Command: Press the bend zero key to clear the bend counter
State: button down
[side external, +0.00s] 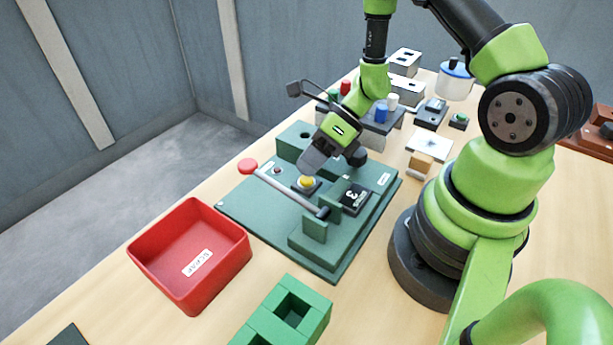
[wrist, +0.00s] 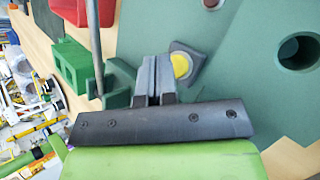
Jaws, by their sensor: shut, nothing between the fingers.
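A yellow round key (side external: 307,181) sits on a small dark base on the green bending fixture (side external: 272,207). The key also shows in the wrist view (wrist: 180,65). Its label cannot be read. A black counter (side external: 355,198) beside it reads 3. My gripper (side external: 306,170) points down close to the key. In the wrist view my gripper (wrist: 153,63) has its two fingers together with nothing between them. The fingertips appear just left of the yellow key there; whether they touch it cannot be told.
A bar with a red knob (side external: 248,166) crosses the fixture near the key. A red scrap bin (side external: 190,256) and a green block with a square hole (side external: 285,312) stand in front. Several devices (side external: 380,118) crowd the back.

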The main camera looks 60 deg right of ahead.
jog(key=shift+r, duration=2.55)
jog(key=shift+a+r, duration=0.1)
jog(key=s+a+r+n+t+h, duration=0.1)
jog(key=s+r+n+h, duration=0.2)
jog(key=s+r+n, duration=0.3)
jog(key=s+a+r+n+t+h, duration=0.2)
jog(key=s+r+n, duration=0.3)
jog(key=r+n, duration=1)
jog(key=n+h, duration=0.1)
jog(key=n, duration=0.5)
jog(key=shift+s+n, duration=0.4)
jog(key=shift+w, duration=0.1)
